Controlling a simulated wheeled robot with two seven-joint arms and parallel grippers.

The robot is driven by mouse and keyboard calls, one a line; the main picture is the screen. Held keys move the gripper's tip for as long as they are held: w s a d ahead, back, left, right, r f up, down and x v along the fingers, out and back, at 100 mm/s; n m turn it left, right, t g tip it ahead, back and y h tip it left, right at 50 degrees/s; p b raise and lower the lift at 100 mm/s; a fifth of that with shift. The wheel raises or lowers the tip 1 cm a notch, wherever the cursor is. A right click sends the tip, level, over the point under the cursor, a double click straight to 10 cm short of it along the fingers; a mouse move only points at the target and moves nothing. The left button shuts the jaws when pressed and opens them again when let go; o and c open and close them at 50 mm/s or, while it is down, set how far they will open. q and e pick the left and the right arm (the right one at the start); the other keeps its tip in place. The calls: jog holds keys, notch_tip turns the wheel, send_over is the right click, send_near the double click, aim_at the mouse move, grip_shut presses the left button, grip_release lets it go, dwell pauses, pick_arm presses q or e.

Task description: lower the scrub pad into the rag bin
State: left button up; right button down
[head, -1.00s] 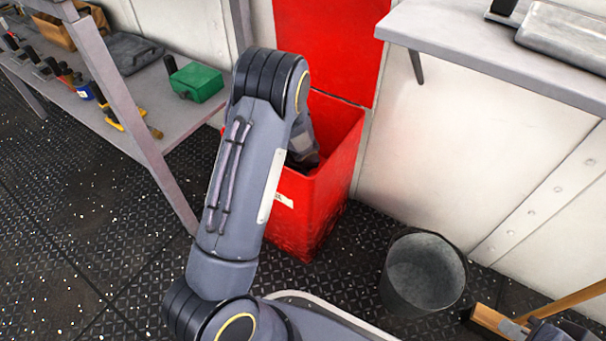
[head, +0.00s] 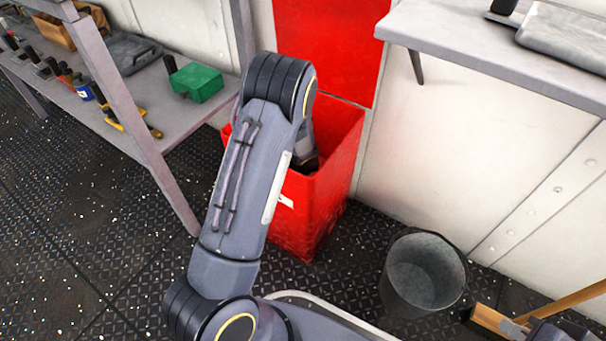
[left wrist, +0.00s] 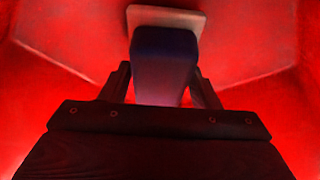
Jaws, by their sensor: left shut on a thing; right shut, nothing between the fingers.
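The red rag bin (head: 325,205) stands on the floor against the wall, open at the top. My left arm reaches over its near left side, with the wrist down inside the opening. The left fingers are hidden in the head view. In the left wrist view my left gripper (left wrist: 162,88) is shut on the scrub pad (left wrist: 164,55), a dark blue block with a pale plate at its far end. Red bin walls (left wrist: 60,75) surround it. Whether the pad touches the bin's bottom I cannot tell. My right gripper (head: 556,331) is at the bottom right corner, shut and empty, partly cut off.
A grey bucket (head: 423,272) stands on the floor right of the bin. A wooden broom (head: 492,320) lies near my right gripper. A workbench shelf (head: 150,100) with tools and a green box (head: 196,81) is at left. A grey shelf (head: 480,55) juts out at upper right.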

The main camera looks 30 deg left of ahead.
pick_arm(q)
jog(key=shift+f, duration=0.9)
dwell(0.4)
jog(key=o, duration=1.1)
notch_tip(320, 180, up, 27)
jog(key=p, duration=1.1)
jog(key=shift+r, duration=0.2)
